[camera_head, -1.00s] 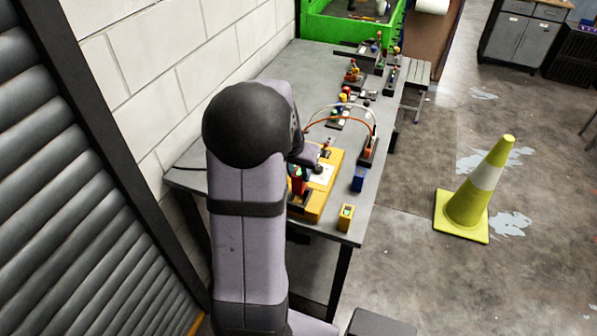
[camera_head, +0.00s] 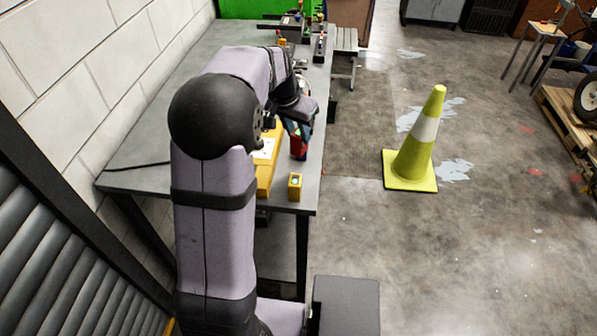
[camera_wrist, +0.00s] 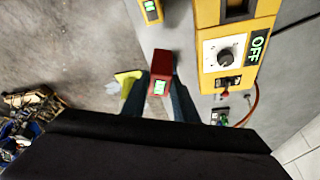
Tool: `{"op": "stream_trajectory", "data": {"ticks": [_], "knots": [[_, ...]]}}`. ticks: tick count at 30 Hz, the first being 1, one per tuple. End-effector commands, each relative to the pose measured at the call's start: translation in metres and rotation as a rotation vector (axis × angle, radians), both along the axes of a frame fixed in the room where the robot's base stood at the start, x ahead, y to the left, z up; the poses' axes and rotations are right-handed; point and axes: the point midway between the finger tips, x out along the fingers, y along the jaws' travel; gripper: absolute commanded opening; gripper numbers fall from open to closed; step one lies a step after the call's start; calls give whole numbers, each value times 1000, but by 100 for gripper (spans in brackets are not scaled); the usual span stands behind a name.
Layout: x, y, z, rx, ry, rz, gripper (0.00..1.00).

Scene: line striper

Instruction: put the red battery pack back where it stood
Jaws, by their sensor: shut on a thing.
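The red battery pack (camera_head: 296,145) hangs below my gripper (camera_head: 297,132) in the head view, beside the right side of the yellow striper unit (camera_head: 263,178). In the wrist view the pack (camera_wrist: 161,68) sits between the two fingers of my gripper (camera_wrist: 158,95), with a small green display on its end. My gripper is shut on it. The yellow unit (camera_wrist: 206,70) also shows in the wrist view, with a dial and an OFF label, apart from the pack. The arm hides part of the unit in the head view.
A yellow battery pack (camera_head: 295,186) stands near the table's front right corner; it also shows in the wrist view (camera_wrist: 150,10). A yellow cone (camera_head: 416,145) stands on the floor to the right.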

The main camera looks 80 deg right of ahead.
Motion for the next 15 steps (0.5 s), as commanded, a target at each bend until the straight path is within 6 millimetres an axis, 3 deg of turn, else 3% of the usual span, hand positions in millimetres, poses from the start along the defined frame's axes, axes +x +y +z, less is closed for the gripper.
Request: {"op": "stream_trajectory", "data": {"ticks": [9, 15], "knots": [[1, 1, -42, 4, 1, 3, 3], [1, 0, -59, 0, 0, 2, 3]]}}
